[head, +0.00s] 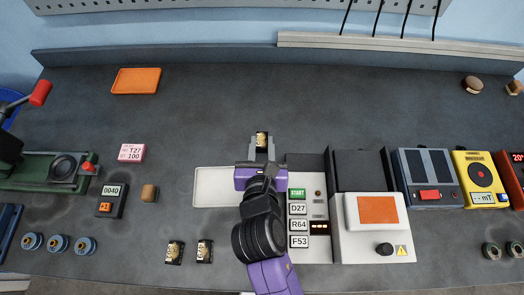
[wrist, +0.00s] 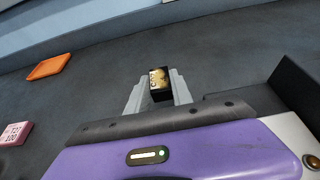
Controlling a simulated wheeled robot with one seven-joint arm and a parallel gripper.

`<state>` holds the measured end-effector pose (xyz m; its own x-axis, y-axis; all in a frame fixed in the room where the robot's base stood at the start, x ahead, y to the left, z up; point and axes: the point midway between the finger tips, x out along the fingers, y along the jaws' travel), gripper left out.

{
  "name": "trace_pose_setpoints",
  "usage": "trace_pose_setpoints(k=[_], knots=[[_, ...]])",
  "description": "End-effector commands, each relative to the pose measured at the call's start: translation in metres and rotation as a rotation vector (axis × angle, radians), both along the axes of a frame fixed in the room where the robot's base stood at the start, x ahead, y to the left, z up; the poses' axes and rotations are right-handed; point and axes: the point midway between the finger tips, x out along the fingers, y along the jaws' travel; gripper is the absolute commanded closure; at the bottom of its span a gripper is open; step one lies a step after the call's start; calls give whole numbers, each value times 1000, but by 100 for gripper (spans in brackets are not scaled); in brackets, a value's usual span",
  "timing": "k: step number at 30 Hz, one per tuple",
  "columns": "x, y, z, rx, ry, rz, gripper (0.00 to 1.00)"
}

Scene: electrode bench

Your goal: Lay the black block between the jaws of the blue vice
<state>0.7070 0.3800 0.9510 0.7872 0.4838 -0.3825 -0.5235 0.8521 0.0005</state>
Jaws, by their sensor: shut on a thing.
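In the wrist view the black block (wrist: 159,82) sits between the two grey fingers (wrist: 158,98). I cannot tell from these views whether the block touches the bench. A dark blue piece (head: 8,225) at the left edge, cut off by the frame, may be the blue vice; its jaws cannot be made out.
A white tray (head: 208,190) lies left of my gripper; a button panel (head: 298,212) and a machine with an orange screen (head: 378,210) are right. A green device (head: 40,170), pink block (head: 131,153), meter (head: 111,200) and orange tray (head: 136,81) are left. The back middle is clear.

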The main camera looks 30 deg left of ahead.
Motion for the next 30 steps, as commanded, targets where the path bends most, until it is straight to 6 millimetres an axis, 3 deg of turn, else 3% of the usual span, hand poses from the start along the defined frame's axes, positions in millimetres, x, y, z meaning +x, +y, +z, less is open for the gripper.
trace_pose_setpoints(k=[9,21,22,24,25,30], knots=[[0,0,-39,0,1,1,100],[0,0,-43,1,-1,0,100],[0,0,-44,-1,1,0,69],[0,0,-44,-1,1,0,55],[0,0,-44,-1,1,0,51],[0,0,-44,-1,1,0,51]])
